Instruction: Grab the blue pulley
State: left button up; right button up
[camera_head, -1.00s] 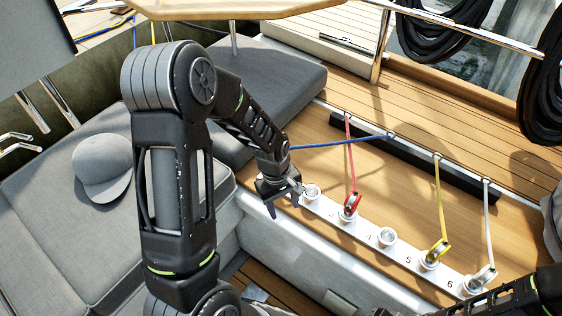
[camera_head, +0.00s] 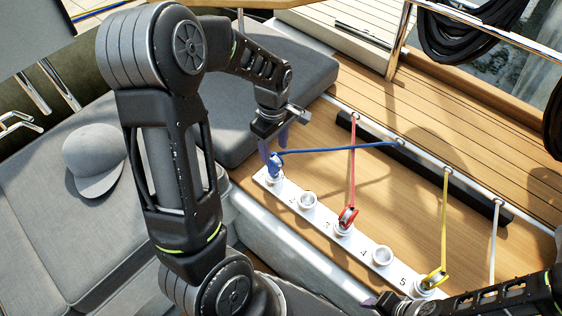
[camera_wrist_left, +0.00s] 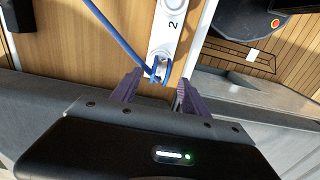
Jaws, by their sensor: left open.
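The blue pulley (camera_head: 275,163) sits at the left end of a white numbered strip (camera_head: 320,219), with a blue rope running from it to the right. My left gripper (camera_head: 272,143) is open just above it, fingers pointing down.
A red pulley (camera_head: 345,219) and a yellow pulley (camera_head: 431,280) stand farther along the strip, each with its rope. Empty round mounts (camera_head: 307,200) sit between. A grey cap (camera_head: 94,163) lies on the left cushion. A black rail (camera_head: 424,166) runs behind the strip.

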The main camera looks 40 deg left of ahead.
aim_at(274, 164)
pick_arm(q)
jog(key=shift+s, duration=0.15)
jog(key=shift+f, duration=1.25)
jog(key=shift+f, duration=0.1)
notch_tip(274, 164, down, 5)
jog(key=shift+a+f, duration=0.1)
jog(key=shift+c, duration=0.5)
grip_shut()
